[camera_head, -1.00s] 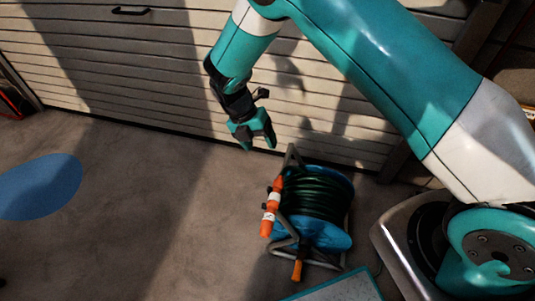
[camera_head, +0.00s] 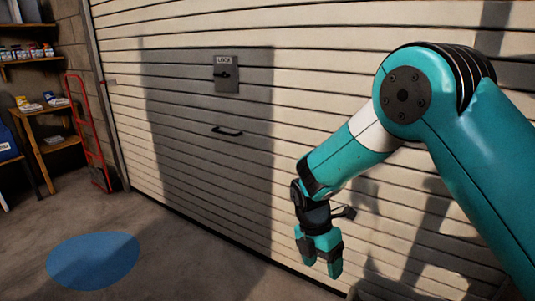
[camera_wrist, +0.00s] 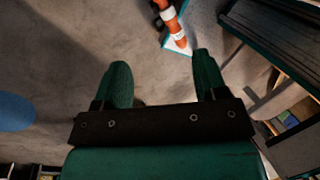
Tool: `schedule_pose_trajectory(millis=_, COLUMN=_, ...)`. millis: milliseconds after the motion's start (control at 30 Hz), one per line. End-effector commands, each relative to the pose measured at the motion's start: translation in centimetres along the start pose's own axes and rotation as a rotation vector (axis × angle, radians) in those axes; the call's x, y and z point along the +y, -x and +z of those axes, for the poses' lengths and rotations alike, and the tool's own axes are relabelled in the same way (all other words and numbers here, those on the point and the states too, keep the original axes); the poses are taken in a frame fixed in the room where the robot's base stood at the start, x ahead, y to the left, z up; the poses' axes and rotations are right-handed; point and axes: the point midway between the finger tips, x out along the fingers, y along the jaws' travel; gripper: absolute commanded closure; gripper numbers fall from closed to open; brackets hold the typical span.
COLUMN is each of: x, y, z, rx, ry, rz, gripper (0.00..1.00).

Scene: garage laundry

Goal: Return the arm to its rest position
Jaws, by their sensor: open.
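My gripper (camera_head: 322,264) hangs from the teal and white arm in the head view, pointing down in front of the slatted garage door (camera_head: 215,130). Its two teal fingers are apart with nothing between them. In the wrist view, the fingers of my gripper (camera_wrist: 163,80) also stand apart and empty, with grey floor behind them. The arm is bent, its elbow high at the right of the head view.
A blue round patch (camera_head: 93,260) lies on the floor at left. A red hand truck (camera_head: 90,135) and a wooden shelf (camera_head: 48,130) stand by the left wall. The floor between is bare.

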Motion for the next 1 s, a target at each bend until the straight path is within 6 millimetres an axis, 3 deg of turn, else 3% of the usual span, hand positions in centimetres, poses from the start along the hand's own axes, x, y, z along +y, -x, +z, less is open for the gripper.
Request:
schedule_pose_trajectory(millis=33, x=-1.5, y=2.7, z=-0.2, rx=0.025, ry=-0.112, rz=0.047, gripper=0.34)
schedule_pose_trajectory(millis=100, x=-3.8, y=5.6, z=-1.1, rx=0.073, ry=-0.285, rz=0.096, gripper=0.34)
schedule_pose_trajectory(millis=300, x=-11.3, y=11.9, z=-4.4, rx=0.255, ry=-0.772, rz=0.191, gripper=0.34)
schedule_pose_trajectory(millis=500, x=-17.9, y=14.6, z=-8.2, rx=0.442, ry=-1.154, rz=0.202, gripper=0.34)
schedule_pose_trajectory(millis=700, x=-22.5, y=15.3, z=-11.5, rx=0.592, ry=-1.419, rz=0.169, gripper=0.34)
schedule_pose_trajectory(millis=800, x=-24.5, y=15.3, z=-13.1, rx=0.661, ry=-1.532, rz=0.141, gripper=0.34)
schedule_pose_trajectory(millis=1000, x=-25.9, y=20.6, z=-12.8, rx=0.657, ry=-1.535, rz=0.134, gripper=0.34)
